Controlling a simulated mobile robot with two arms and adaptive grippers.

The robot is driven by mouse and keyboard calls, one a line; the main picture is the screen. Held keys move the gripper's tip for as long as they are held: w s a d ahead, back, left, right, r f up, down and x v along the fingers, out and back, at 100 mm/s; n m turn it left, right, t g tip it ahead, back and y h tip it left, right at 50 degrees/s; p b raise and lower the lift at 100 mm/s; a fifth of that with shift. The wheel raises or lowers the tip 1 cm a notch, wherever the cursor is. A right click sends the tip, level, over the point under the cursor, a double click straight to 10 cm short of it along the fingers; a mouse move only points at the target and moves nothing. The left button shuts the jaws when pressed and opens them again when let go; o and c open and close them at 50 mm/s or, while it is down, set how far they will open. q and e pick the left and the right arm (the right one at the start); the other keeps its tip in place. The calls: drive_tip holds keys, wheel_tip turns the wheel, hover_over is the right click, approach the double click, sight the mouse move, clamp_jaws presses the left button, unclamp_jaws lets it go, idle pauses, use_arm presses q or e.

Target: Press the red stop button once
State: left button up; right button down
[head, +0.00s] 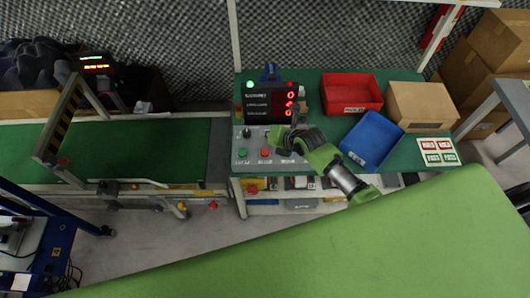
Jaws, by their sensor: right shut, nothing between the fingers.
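A grey control box (252,160) sits at the front left of the green-topped workbench. On its face are a green button (243,152) and a red button (265,152), which is in plain view. My right gripper (284,143) reaches in from the right, over the right part of the control box. It is shut and empty. Its dark fingers are just up and right of the red button, and they look apart from it; the exact height gap is hard to tell. They partly hide the box's right end. My left gripper is not in view.
A dark display (268,104) with red digits stands behind the control box. A red bin (351,93), a blue bin (371,140) and a cardboard box (421,106) stand on the bench to the right. A green conveyor (150,150) lies to the left.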

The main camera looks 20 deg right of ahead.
sight(263, 149)
use_arm(q)
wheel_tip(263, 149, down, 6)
drive_tip(key=b, duration=0.5)
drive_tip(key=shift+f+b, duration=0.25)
drive_tip(key=shift+b, duration=0.1)
use_arm(e)
wheel_tip(263, 149, down, 8)
drive_tip(key=shift+r, duration=0.25)
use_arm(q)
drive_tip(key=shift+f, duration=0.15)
use_arm(e)
drive_tip(key=shift+f, duration=0.1)
use_arm(q)
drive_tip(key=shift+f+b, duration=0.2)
drive_tip(key=shift+b, duration=0.1)
use_arm(e)
drive_tip(key=shift+f, duration=0.3)
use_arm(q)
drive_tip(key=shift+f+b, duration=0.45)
use_arm(e)
drive_tip(key=shift+f, duration=0.55)
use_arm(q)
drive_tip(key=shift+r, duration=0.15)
use_arm(e)
drive_tip(key=shift+r, duration=0.1)
use_arm(q)
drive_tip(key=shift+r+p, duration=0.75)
drive_tip(key=shift+p, duration=0.1)
use_arm(e)
drive_tip(key=shift+r, duration=0.85)
